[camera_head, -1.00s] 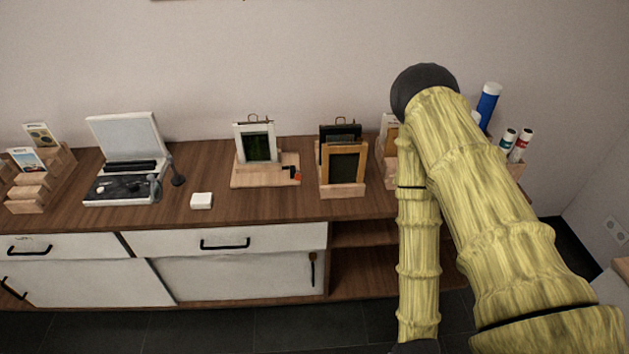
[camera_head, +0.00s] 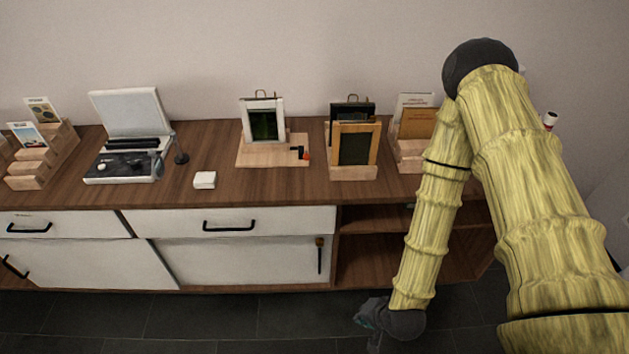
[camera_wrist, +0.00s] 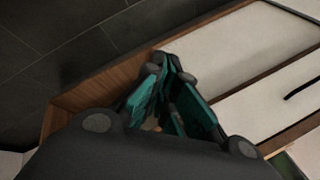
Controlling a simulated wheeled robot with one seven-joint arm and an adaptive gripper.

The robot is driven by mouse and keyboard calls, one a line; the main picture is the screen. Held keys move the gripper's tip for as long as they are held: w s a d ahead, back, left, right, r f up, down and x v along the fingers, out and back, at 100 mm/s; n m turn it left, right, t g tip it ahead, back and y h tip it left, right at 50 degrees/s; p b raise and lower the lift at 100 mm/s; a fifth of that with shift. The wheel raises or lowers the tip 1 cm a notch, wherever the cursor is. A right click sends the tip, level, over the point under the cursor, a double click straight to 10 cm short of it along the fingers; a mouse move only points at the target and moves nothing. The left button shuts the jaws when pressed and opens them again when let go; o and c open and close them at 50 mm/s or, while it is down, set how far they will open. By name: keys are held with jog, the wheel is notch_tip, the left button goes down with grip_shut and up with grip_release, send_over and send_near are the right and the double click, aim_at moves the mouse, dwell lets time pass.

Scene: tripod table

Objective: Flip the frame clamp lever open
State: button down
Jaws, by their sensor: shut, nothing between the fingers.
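A white picture frame (camera_head: 263,121) stands upright on a light wooden board (camera_head: 246,158) on the cabinet top. A small dark clamp lever (camera_head: 297,149) with an orange-red tip (camera_head: 307,155) sits at the board's right side. The clamp is too small to tell its exact position. My gripper (camera_wrist: 170,62) is shut and empty in the wrist view, its teal and black fingers together. In the head view only part of it shows, low in front of the cabinet, well below and to the right of the clamp.
A wooden-framed picture (camera_head: 354,146) on its stand is right of the board. A white block (camera_head: 204,180) and a record player (camera_head: 125,160) are on the left. The cabinet's front edge (camera_head: 230,204) lies between my gripper and the clamp. The cabinet top before the board is clear.

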jog(key=w+a+r+m+t+y+b, duration=0.1)
jog(key=w+a+r+m+t+b, duration=0.15)
jog(key=w+a+m, duration=0.4)
jog(key=w+a+r+m+t+y+b, duration=0.1)
jog(key=w+r+m+t+y+b, duration=0.2)
jog(key=w, duration=0.7)
jog(key=w+r+m+t+b, duration=0.2)
jog(key=w+r+m, duration=0.1)
jog(key=r, duration=0.1)
jog(key=w+r+m+t+b, duration=0.2)
jog(key=w+r+m+t, duration=0.1)
jog(key=w+r+m, duration=0.1)
jog(key=w+a+r+m+t+b, duration=0.1)
jog(key=w+r+m+t+b, duration=0.2)
jog(key=w, duration=0.1)
jog(key=shift+w+r+m, duration=0.15)
jog(key=shift+r+m, duration=0.2)
jog(key=shift+r, duration=0.05)
jog(key=shift+p+x, duration=0.5)
jog(key=shift+x, duration=4.5)
